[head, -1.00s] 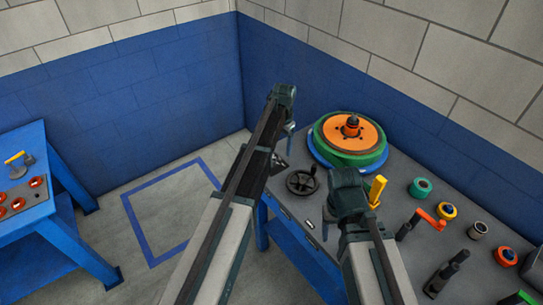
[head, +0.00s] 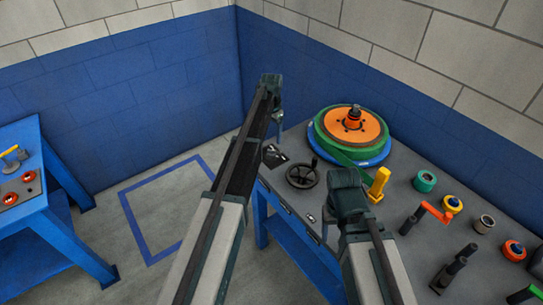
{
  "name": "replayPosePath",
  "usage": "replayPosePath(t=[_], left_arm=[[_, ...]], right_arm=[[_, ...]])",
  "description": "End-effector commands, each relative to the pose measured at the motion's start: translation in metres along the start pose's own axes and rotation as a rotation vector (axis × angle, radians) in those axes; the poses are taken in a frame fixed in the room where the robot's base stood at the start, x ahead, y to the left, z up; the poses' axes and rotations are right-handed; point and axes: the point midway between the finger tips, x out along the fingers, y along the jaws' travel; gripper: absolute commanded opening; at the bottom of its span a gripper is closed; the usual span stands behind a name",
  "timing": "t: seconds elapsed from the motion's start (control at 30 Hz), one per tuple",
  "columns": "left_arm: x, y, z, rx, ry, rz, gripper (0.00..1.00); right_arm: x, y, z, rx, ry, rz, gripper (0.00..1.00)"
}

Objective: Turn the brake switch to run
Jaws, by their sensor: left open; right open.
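No thing in the head view is clearly readable as the brake switch, and no run marking is legible. A small light fitting (head: 310,218) sits at the front edge of the right bench, and a small black part (head: 273,155) lies near its left corner. My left gripper (head: 278,120) is open at the far end of its arm, above the bench's left end; its fingers are small and partly hidden. My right gripper (head: 347,192) is open over the bench's front, just left of a yellow upright block (head: 379,184); its fingers are mostly hidden by the wrist.
The grey-topped bench (head: 390,240) carries a black handwheel (head: 302,173), an orange disc (head: 349,127) on a green and blue wheel, a red crank (head: 437,212), and several knobs. A blue table (head: 38,185) with red knobs stands left. A blue-outlined floor patch (head: 165,205) is bare.

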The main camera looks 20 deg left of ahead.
Motion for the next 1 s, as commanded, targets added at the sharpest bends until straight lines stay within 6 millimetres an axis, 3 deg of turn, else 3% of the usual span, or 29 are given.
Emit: replayPosePath(t=[0.03, 0.5, 0.7, 0.97, 1.0], left_arm=[[0.016, 0.0, 0.0, 0.0, 0.0, 0.0, 0.76], [0.08, 0.0, 0.0, 0.0, 0.0, 0.0, 0.76], [0.091, 0.0, 0.0, 0.0, 0.0, 0.0, 0.76], [0.09, 0.0, 0.0, 0.0, 0.0, 0.0, 0.76], [0.09, 0.0, 0.0, 0.0, 0.0, 0.0, 0.72]], right_arm=[[0.015, -0.002, -0.001, 0.0, 0.0, 0.0, 0.67], [0.079, -0.008, -0.005, 0.0, 0.0, 0.0, 0.67], [0.09, -0.009, -0.005, 0.0, 0.0, 0.0, 0.67], [0.089, -0.009, -0.005, 0.0, 0.0, 0.0, 0.67], [0.089, -0.009, -0.005, 0.0, 0.0, 0.0, 0.67]])
